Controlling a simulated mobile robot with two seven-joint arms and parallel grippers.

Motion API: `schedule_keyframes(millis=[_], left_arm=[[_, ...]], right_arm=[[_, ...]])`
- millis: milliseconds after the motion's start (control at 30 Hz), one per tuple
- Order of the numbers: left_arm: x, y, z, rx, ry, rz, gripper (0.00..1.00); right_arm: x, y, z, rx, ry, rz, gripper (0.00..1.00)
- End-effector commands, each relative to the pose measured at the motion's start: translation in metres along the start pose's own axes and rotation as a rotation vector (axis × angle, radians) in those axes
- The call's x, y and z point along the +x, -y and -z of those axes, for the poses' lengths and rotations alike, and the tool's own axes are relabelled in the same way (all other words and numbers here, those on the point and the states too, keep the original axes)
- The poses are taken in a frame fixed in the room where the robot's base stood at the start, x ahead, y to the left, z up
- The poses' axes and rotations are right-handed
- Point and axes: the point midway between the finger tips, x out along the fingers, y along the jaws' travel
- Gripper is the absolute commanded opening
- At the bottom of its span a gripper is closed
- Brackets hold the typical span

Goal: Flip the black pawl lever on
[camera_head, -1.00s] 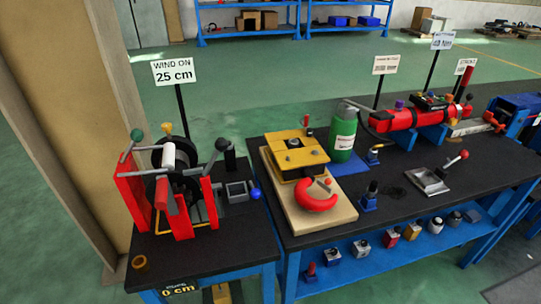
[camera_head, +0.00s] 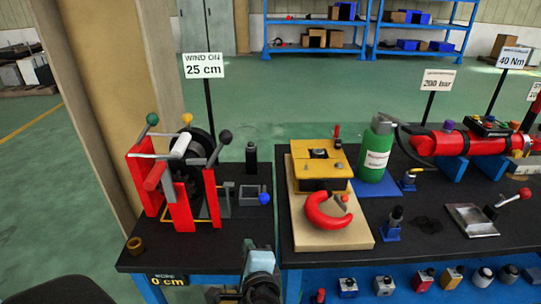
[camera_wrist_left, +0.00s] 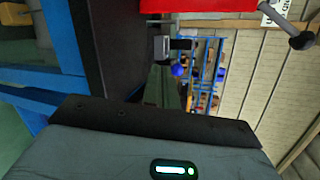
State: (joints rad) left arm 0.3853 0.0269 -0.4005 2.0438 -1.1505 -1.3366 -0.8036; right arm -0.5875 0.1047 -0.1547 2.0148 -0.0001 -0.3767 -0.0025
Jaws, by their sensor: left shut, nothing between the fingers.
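The winding stand (camera_head: 180,185) has red side plates and stands at the left of the black bench. A lever with a black ball knob (camera_head: 225,136) leans up at its right side; I take this for the black pawl lever. In the left wrist view a grey rod with a black knob (camera_wrist_left: 302,40) shows at the upper right, beside a red plate. My left gripper (camera_head: 250,245) is shut and empty, low at the bench's front edge, apart from the lever. Its fingertips are hard to make out. My right gripper is not in view.
Green (camera_head: 152,118) and yellow (camera_head: 187,118) knobs and a white roller are close to the lever. A blue ball (camera_head: 265,198) and a black cylinder (camera_head: 251,156) stand to its right. A brass ring (camera_head: 135,245) lies at front left. A yellow-topped block (camera_head: 320,165) is further right.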

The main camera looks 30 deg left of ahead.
Motion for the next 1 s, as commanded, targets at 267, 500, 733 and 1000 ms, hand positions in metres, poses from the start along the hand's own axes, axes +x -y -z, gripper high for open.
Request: schedule_keyframes(millis=[267,500,733,1000], left_arm=[[-0.007,0.115,0.007,0.142,0.18,0.282,0.0],[-0.018,0.156,0.005,0.193,0.272,0.378,0.0],[-0.019,0.16,0.004,0.198,0.28,0.386,0.0],[-0.014,0.162,0.003,0.198,0.281,0.386,0.0]], right_arm=[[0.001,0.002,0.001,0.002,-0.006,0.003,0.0],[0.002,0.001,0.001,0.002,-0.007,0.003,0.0],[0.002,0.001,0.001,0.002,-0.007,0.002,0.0],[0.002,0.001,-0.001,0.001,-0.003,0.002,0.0]])
